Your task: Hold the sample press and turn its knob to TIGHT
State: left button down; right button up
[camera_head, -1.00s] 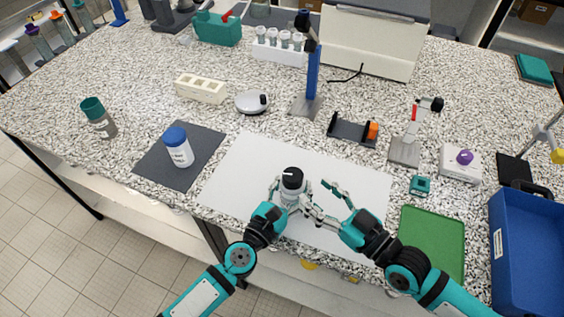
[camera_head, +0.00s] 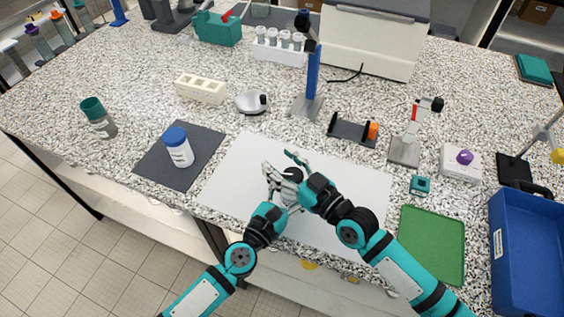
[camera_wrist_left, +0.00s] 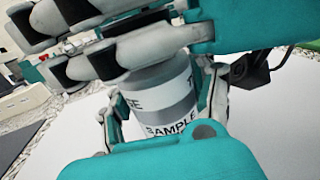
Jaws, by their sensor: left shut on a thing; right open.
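The sample press (camera_wrist_left: 162,95) is a small upright cylinder with grey and white bands.
A white mat (camera_head: 340,185) lies under both grippers. A blue-capped jar (camera_head: 178,148) stands on a dark mat to the left. A green tray (camera_head: 432,245) and a blue bin (camera_head: 530,250) are at the right. A black holder (camera_head: 351,129) stands behind.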

jog(key=c, duration=1)
jog(key=shift+w+d, duration=0.1)
jog(key=shift+d, duration=0.05)
grip_shut()
